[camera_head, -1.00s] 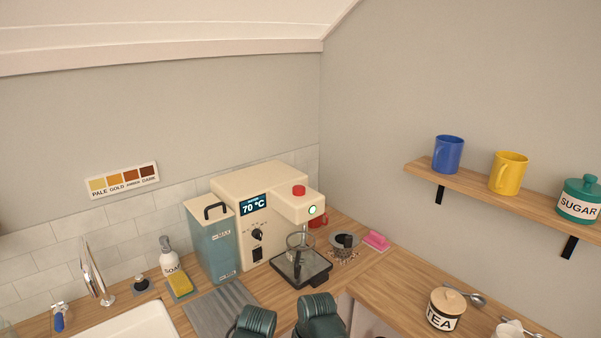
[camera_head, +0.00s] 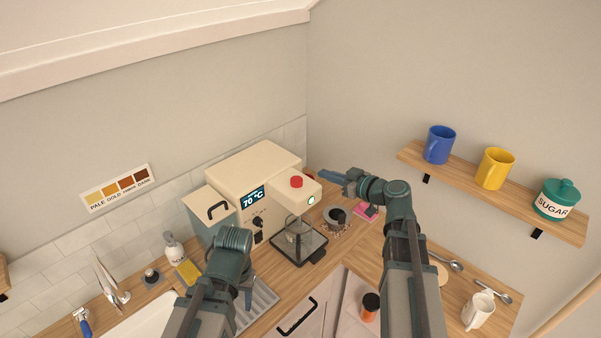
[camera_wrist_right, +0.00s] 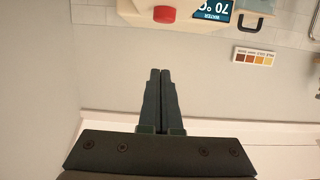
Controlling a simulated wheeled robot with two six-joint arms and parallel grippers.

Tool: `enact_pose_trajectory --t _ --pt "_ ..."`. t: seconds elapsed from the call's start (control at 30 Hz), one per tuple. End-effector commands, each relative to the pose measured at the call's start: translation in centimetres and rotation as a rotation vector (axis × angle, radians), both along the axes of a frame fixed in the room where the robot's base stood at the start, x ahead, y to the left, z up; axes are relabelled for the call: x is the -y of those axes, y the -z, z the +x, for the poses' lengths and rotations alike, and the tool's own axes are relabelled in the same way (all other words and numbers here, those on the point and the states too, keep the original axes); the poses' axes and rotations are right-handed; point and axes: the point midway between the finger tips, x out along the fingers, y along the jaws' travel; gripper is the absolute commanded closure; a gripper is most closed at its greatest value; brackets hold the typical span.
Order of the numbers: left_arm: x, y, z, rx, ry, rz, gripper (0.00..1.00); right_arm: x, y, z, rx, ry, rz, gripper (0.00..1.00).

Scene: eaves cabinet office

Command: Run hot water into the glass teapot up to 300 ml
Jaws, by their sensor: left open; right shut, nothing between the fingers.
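The glass teapot (camera_head: 298,240) stands on the dark drip tray (camera_head: 313,255) under the overhanging head of a cream hot-water machine (camera_head: 255,170). Its water level is too small to make out. The machine's display (camera_head: 252,198) reads 70 °C. My right gripper (camera_head: 325,175) is shut and empty, raised to the right of the head. It also shows in the right wrist view (camera_wrist_right: 160,72), with the red button (camera_wrist_right: 165,14) beyond its fingertips. My left gripper (camera_head: 248,300) is low before the machine, partly hidden by its arm.
The sink (camera_head: 145,322) is at the lower left. A wall shelf (camera_head: 490,192) holds mugs and a sugar jar.

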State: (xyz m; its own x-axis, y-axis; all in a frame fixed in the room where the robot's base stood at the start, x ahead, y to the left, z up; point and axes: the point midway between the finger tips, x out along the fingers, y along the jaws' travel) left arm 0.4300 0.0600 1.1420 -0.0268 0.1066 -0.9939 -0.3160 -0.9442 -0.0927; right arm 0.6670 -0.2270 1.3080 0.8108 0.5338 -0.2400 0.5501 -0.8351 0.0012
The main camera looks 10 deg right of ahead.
Motion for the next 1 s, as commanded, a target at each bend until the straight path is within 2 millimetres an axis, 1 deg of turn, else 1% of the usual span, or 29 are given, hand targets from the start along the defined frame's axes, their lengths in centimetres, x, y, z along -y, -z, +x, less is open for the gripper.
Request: enact_pose_trajectory --t 0.2,0.33,0.77,0.83,1.0 --pt "0.0 0.1 0.0 0.000 0.000 0.000 0.50 -0.2 0.2 0.2 -0.002 -0.003 -0.001 1.00" --pt "0.0 0.5 0.0 0.000 0.000 0.000 0.50 -0.9 0.6 1.3 -0.002 -0.004 -0.001 1.00" --pt "0.0 2.7 0.0 0.001 -0.002 0.000 0.50 -5.6 2.8 8.4 -0.002 -0.006 0.000 1.00" --pt "0.0 4.0 0.0 0.001 -0.002 0.000 0.50 -5.5 4.0 8.2 -0.002 -0.002 0.000 1.00" --pt "0.0 5.6 0.0 0.002 0.001 0.000 0.50 -5.5 5.6 8.1 -0.002 -0.002 0.000 1.00"
